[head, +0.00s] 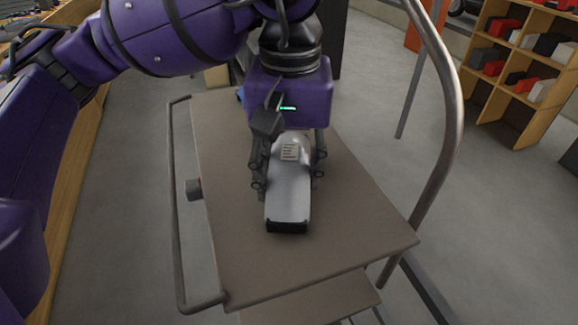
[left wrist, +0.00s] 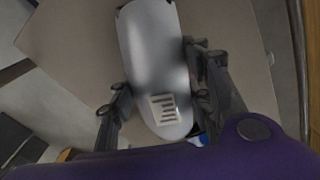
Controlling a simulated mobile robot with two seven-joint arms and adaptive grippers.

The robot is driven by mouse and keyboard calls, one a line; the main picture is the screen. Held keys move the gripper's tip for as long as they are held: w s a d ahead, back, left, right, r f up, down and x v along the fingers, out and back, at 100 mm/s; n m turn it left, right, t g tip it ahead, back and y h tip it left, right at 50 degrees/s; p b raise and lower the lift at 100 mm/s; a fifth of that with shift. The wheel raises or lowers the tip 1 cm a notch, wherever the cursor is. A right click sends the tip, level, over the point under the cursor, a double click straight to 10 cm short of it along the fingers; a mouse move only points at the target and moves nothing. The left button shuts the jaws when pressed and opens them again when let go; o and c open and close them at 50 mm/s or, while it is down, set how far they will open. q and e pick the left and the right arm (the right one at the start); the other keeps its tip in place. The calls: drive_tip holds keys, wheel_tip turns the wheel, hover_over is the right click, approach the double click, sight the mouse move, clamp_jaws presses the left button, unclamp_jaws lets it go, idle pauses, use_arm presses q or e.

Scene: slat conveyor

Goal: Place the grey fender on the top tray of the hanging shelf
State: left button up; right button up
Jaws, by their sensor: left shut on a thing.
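The grey fender (head: 289,195) is a long, smooth, curved piece with a dark near end and a slatted pale patch near its far end. It is over the flat grey-brown tray (head: 345,225) in the head view. My left gripper (head: 289,175) is shut on the fender, with one finger on each side. In the left wrist view, the fender (left wrist: 152,50) sits between the two fingers of the left gripper (left wrist: 158,92). I cannot tell whether the fender touches the tray. My right gripper is not in view.
A curved metal tube (head: 452,120) rises along the tray's right side, and a thin rail (head: 173,200) runs along its left. A lower board (head: 320,303) shows under the near edge. A wooden shelf (head: 520,70) with red, black and white items stands at the back right.

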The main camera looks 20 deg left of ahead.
use_arm(q)
drive_tip(key=o, duration=1)
drive_tip(key=shift+f, duration=0.15)
drive_tip(key=o, duration=0.4)
drive_tip(key=shift+o, duration=0.2)
